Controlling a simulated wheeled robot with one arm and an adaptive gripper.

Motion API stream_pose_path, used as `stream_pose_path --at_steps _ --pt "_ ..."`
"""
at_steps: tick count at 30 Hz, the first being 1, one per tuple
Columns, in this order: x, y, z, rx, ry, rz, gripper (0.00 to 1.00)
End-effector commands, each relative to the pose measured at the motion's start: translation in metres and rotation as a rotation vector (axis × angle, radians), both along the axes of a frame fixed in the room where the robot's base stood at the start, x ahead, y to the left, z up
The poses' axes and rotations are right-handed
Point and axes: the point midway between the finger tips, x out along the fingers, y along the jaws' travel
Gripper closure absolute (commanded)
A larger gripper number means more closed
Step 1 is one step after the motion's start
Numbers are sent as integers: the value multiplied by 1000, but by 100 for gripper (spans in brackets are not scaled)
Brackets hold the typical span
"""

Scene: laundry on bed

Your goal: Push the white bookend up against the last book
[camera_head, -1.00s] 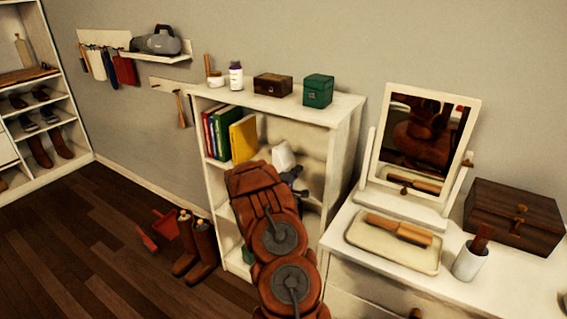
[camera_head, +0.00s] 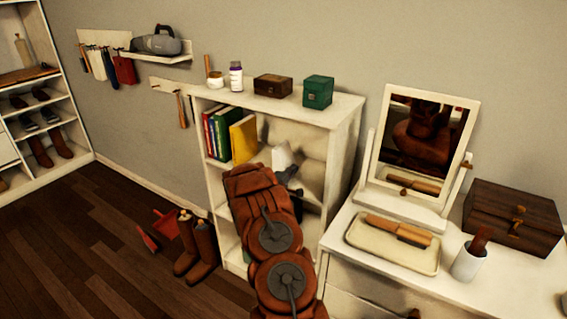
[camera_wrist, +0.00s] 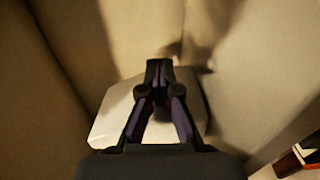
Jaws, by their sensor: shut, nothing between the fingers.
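The white bookend (camera_head: 283,156) stands on the upper shelf of the white bookcase, to the right of the books. The last book is the yellow one (camera_head: 243,139), and a gap shows between it and the bookend. My gripper (camera_head: 291,176) is just right of the bookend, partly hidden by my arm. In the wrist view my gripper (camera_wrist: 158,68) is shut and empty, over the pale plate of the bookend (camera_wrist: 112,118). I cannot tell whether it touches the bookend.
The bookcase (camera_head: 343,123) has side walls and a top carrying a green box (camera_head: 318,91), a brown box (camera_head: 273,86) and jars. A dresser with a mirror (camera_head: 425,140) and a tray (camera_head: 368,245) stands at the right. Boots (camera_head: 203,245) stand on the floor.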

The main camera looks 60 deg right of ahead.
Motion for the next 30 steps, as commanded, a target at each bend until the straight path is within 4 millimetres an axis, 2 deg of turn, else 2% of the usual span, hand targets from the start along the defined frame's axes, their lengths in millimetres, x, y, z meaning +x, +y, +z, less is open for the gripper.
stream_pose_path --at_steps 30 --pt "25 1 1 0 0 2 100"
